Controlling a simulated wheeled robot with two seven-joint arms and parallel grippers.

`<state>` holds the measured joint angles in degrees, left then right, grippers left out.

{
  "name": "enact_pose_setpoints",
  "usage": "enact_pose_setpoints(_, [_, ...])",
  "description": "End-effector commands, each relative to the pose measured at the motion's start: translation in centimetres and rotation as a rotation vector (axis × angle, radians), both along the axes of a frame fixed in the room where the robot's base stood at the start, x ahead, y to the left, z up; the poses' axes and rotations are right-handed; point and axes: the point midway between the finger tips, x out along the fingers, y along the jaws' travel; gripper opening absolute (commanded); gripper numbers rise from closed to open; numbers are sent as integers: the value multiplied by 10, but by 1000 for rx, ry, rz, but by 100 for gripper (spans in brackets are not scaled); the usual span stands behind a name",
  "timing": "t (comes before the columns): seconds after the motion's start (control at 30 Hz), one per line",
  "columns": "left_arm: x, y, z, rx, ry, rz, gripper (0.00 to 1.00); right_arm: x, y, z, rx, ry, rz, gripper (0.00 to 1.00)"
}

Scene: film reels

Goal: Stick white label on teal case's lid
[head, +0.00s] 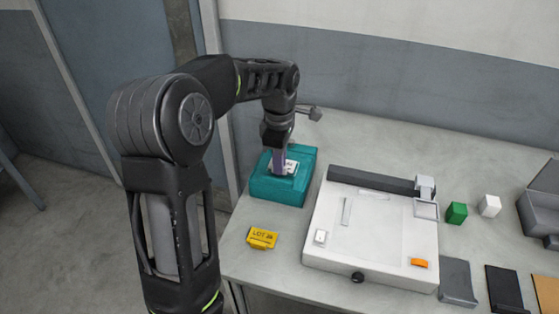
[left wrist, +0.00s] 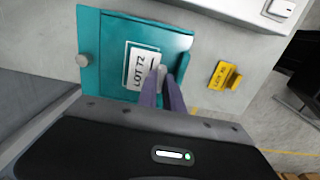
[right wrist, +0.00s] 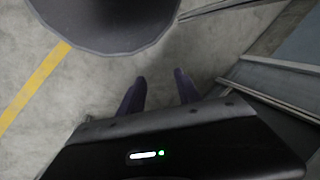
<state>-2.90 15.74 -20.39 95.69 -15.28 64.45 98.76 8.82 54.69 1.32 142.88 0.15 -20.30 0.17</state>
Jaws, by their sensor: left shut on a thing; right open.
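The teal case (head: 262,186) stands on the table at the left, and its lid (left wrist: 112,38) fills the upper middle of the left wrist view. The white label (head: 290,167) is at the lid; in the left wrist view the label (left wrist: 136,66) reads "LOT72" and lies over the lid's face. My left gripper (head: 278,168) is shut on the label's edge, fingers pointing down at the case; the fingertips (left wrist: 160,76) show beside the print. I cannot tell whether the label touches the lid. My right gripper (right wrist: 158,85) is open and empty above the floor.
A yellow "LOT" label block (head: 262,238) lies in front of the case. A white tray-like fixture (head: 380,226) stands close to the case's right. A green block (head: 456,213), a white block (head: 490,205) and a grey bin (head: 540,212) are farther right. The table behind the case is clear.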

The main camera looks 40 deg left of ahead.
Motion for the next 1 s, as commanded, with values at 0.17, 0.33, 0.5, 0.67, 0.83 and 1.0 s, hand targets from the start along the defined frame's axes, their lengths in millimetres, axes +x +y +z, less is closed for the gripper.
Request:
enact_pose_setpoints(0.17, [0, 0, 0, 0, 0, 0, 0, 0, 0, 0, 0, 0, 0, 40])
enact_pose_setpoints(0.33, [0, 0, -1, 0, 0, 0, 0, 0, 0, 0, 0, 0, 0, 40])
enact_pose_setpoints(0.5, [0, 0, -4, 0, 1, 0, 0, 0, 0, -2, 0, 0, 0, 40])
enact_pose_setpoints(0.67, [0, 0, -7, 0, 1, 0, 0, 0, 0, -4, 0, 0, 0, 40])
enact_pose_setpoints(0.83, [0, 0, -11, 0, 1, 0, 0, 0, 0, -6, -1, 0, 0, 40])
enact_pose_setpoints(1.0, [0, 0, -14, 0, 1, 0, 0, 0, 0, -8, -1, 0, 0, 40])
